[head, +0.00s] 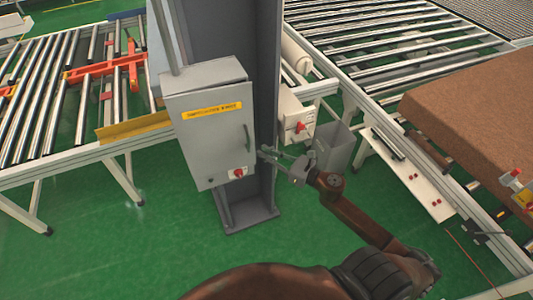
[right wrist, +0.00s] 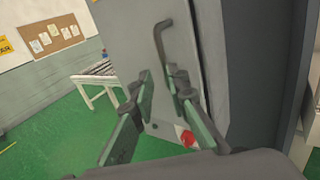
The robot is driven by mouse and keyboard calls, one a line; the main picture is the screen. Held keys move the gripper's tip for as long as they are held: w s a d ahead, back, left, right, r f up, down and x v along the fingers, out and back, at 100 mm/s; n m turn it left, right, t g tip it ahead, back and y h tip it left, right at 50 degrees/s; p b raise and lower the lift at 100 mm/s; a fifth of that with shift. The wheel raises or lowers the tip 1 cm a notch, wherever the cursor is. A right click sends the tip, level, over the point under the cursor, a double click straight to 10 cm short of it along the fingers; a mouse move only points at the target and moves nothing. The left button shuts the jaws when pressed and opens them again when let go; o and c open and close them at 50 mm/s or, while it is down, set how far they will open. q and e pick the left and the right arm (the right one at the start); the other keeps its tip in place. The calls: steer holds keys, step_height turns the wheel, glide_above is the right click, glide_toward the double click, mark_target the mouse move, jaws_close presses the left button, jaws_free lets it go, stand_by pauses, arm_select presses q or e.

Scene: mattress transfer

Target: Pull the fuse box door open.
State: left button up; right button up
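The grey fuse box (head: 208,140) hangs on a dark column, with a yellow label on its front. Its door looks shut. A dark bar handle (head: 248,138) runs upright near the door's right edge. My right gripper (head: 265,153) is just right of the handle, low beside the box's right edge. In the right wrist view, the handle (right wrist: 160,40) stands ahead of and beyond the fingertips of my right gripper (right wrist: 160,77). The fingers are apart with nothing seen between them. Whether they touch the door is unclear. My left gripper is not in view.
A red switch (head: 238,173) sits at the door's lower right. The dark column (head: 264,60) stands behind the box. A white box with a red knob (head: 297,127) and a grey bin (head: 334,150) are to the right. Roller conveyors flank both sides. Green floor is open in front.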

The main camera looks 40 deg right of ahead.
mark_target(248, 150)
steer(key=shift+m+t+h, duration=0.3)
steer(key=shift+m+h, duration=0.3)
steer(key=shift+h, duration=0.3)
steer(key=shift+b+x, duration=0.5)
steer(key=shift+x, duration=3.85)
steer(key=shift+a, duration=0.2)
steer(key=shift+c, duration=0.3)
jaws_close()
steer(key=shift+a, duration=0.15)
